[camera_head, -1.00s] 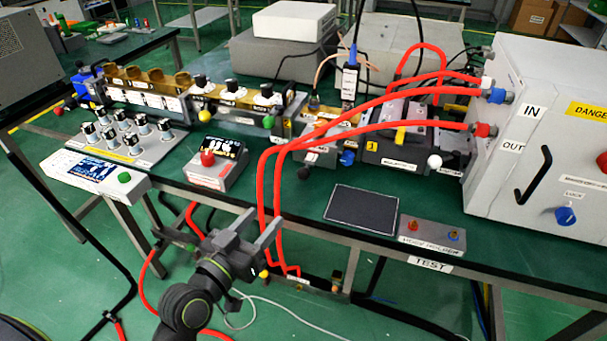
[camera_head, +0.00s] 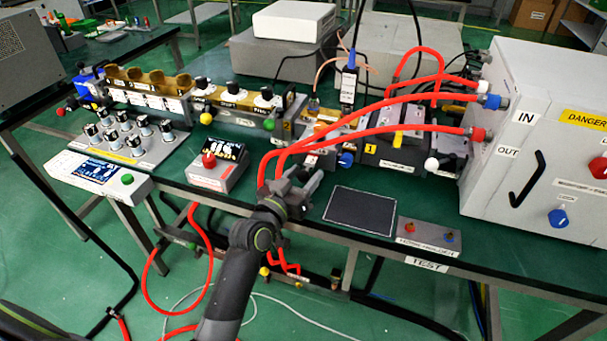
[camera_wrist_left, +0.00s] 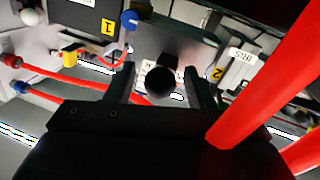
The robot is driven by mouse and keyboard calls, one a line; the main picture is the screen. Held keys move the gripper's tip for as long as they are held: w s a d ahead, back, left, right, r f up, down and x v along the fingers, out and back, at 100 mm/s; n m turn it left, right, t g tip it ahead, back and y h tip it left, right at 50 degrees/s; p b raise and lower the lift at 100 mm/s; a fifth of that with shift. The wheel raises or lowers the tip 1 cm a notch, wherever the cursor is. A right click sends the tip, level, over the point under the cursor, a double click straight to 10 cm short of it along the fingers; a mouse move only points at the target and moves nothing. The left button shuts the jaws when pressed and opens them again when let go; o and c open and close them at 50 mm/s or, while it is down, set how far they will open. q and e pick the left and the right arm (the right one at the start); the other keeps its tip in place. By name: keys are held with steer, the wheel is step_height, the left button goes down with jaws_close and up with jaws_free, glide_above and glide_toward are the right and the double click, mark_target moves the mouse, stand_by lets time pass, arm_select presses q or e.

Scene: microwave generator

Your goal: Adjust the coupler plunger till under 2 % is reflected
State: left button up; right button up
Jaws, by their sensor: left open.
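My left gripper (camera_head: 303,178) is at the front edge of the bench, below the waveguide unit with the blue knob (camera_head: 346,159). In the left wrist view its two fingers (camera_wrist_left: 160,76) are apart, with a round black knob (camera_wrist_left: 160,82) showing between them. I cannot tell whether either finger touches the knob. The gripper hides this knob in the head view. No legible label shows which knob is the coupler plunger. A small meter (camera_head: 222,152) with a red knob stands to the left; its reading is too small to make out. My right gripper is not in view.
Red hoses (camera_head: 390,130) arch over the unit to the grey cabinet (camera_head: 540,130) and hang close to the gripper. A black mat (camera_head: 360,209) and a small box (camera_head: 428,236) lie to the right. A control panel (camera_head: 98,172) is at left.

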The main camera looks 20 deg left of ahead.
arm_select(q)
steer(key=shift+w, duration=0.15)
steer(key=shift+c, duration=0.3)
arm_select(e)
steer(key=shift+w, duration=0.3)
arm_select(q)
jaws_close()
